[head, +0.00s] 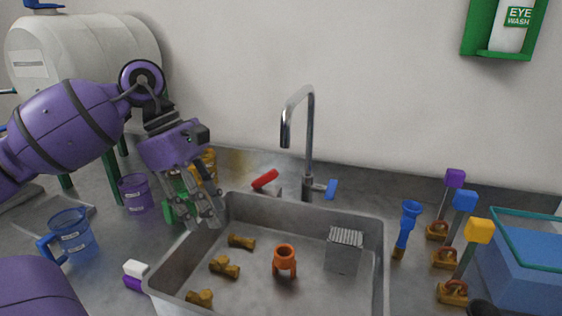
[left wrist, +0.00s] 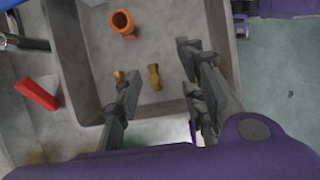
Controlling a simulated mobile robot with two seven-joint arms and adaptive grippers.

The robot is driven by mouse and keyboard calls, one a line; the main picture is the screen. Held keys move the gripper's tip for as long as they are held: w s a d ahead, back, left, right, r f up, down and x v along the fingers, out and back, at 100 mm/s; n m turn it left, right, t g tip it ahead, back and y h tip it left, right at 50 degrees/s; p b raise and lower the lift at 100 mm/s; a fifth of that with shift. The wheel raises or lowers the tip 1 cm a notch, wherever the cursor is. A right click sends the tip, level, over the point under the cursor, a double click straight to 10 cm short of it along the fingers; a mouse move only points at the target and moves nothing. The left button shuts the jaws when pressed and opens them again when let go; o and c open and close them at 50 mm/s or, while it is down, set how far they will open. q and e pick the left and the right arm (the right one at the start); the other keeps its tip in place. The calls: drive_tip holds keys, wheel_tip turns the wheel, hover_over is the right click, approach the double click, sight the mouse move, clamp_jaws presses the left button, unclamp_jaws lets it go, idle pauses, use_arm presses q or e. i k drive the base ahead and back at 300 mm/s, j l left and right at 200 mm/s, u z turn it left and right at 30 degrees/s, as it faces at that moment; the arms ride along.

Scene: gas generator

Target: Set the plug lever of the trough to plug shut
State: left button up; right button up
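The trough (head: 375,255) is a grey metal sink, and it fills much of the left wrist view (left wrist: 70,60). A red lever (head: 265,179), which looks like the plug lever, sits behind its back rim, left of the tap. The red lever also shows at the left of the left wrist view (left wrist: 37,94). My left gripper (head: 207,218) points down over the trough's back left corner, to the left of the red lever and apart from it. Its fingers stand apart with nothing between them in the left wrist view (left wrist: 158,64). My right gripper is not clearly seen.
A tall tap (head: 309,145) with a blue handle (head: 331,189) stands behind the trough. An orange piece (head: 285,259), brass fittings (head: 224,267) and a grey block (head: 344,250) lie inside. Cups stand left; coloured levers (head: 464,201) and a blue box (head: 525,265) stand right.

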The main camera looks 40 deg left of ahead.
sight(270, 176)
drive_tip(key=i+j, duration=0.2)
drive_tip(key=i, duration=0.2)
drive_tip(key=i+j, duration=0.2)
drive_tip(key=i, duration=0.2)
